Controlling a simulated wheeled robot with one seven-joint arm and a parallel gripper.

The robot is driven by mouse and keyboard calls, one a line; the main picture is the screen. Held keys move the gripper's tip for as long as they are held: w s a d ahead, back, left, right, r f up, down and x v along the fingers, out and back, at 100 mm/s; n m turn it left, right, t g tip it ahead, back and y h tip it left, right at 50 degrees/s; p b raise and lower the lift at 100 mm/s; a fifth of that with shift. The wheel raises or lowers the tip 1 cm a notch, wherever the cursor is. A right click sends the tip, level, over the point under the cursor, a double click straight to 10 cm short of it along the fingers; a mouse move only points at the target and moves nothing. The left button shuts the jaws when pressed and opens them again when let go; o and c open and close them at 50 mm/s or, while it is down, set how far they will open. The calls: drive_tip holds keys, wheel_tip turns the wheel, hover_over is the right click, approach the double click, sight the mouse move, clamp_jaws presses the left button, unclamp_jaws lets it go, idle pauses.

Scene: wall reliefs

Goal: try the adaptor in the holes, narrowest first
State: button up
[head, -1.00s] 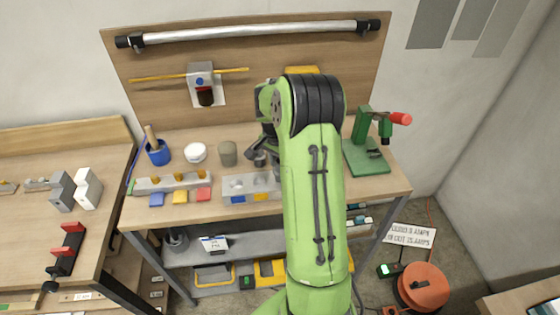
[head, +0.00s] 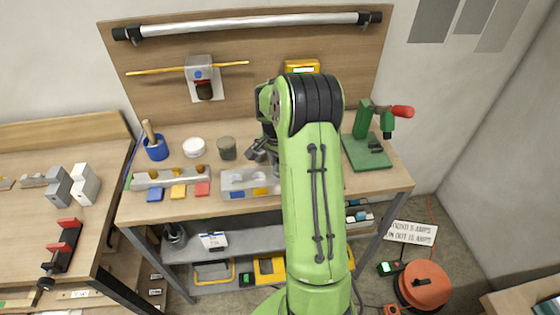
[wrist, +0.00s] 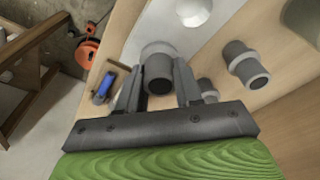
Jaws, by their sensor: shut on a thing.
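My gripper (wrist: 159,72) is shut on a grey, stepped round adaptor (wrist: 158,86), seen between its two fingers in the wrist view. In the head view my gripper (head: 262,151) is over the bench, just behind the light grey block with round holes (head: 231,190). My arm hides the block's right end and the adaptor there is not clear. Blue and yellow labels mark the block's front. The wrist view shows part of a pale surface with round features at the top; I cannot tell hole sizes.
A rail with orange knobs (head: 150,181) lies left of the block. A green press (head: 366,150) stands right.

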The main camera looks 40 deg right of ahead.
sight(276, 173)
drive_tip(key=shift+f, duration=0.2)
drive_tip(key=o, duration=1.1)
drive_tip(key=shift+r, duration=0.1)
wheel_tip(276, 173, up, 16)
drive_tip(key=a+p, duration=0.2)
drive_tip(key=shift+s+f, duration=0.15)
drive_tip(key=shift+f, duration=0.05)
